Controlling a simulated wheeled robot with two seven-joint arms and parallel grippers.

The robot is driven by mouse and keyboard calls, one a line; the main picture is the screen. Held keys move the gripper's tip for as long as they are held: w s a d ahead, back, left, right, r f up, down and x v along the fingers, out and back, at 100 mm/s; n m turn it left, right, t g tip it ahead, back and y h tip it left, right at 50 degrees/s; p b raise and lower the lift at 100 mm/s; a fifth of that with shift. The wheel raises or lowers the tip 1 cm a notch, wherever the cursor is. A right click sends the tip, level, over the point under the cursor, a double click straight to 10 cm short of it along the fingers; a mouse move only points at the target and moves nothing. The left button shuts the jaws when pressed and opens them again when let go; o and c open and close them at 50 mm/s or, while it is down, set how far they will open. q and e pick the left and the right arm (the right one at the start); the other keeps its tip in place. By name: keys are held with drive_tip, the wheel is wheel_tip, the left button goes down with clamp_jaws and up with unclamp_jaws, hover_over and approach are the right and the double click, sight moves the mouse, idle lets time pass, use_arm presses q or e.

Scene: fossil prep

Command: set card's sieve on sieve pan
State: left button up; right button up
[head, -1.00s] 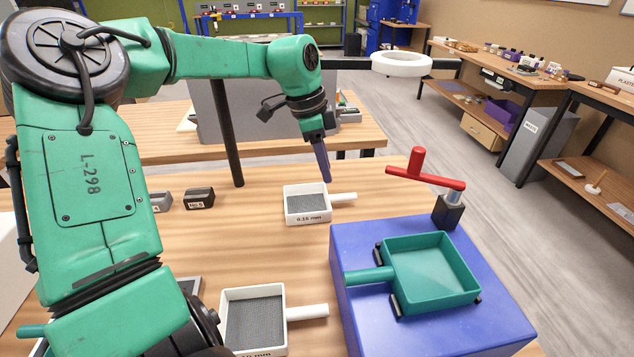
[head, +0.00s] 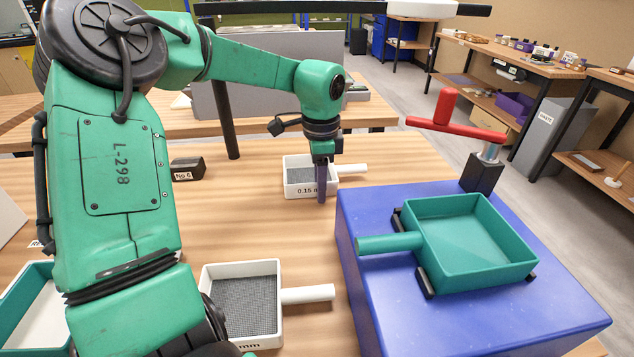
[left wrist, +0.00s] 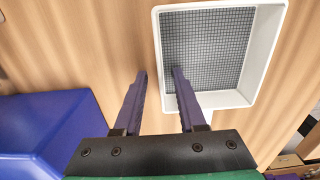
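The white sieve (head: 297,178) with grey mesh, its label reading about "0.15 m", stands on the table beyond the blue block; its handle points right. My left gripper (head: 322,196) is in front of it, fingers down, hiding part of it. In the left wrist view the fingers (left wrist: 160,73) are apart and empty, one overlapping the sieve (left wrist: 212,45), one over bare wood. A second white sieve (head: 243,302) stands nearer, its label partly cut off. The teal sieve pan (head: 470,245) sits empty on the blue block (head: 385,310), handle left. I see no readable card. My right gripper is out of view.
A red T-shaped handle (head: 455,120) on a dark post rises behind the pan. A dark block marked "No 6" (head: 187,169) stands left of the far sieve. A teal-walled tray (head: 22,295) is at lower left. Bare wood lies between the sieves.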

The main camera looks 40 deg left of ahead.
use_arm(q)
clamp_jaws()
idle(1.4)
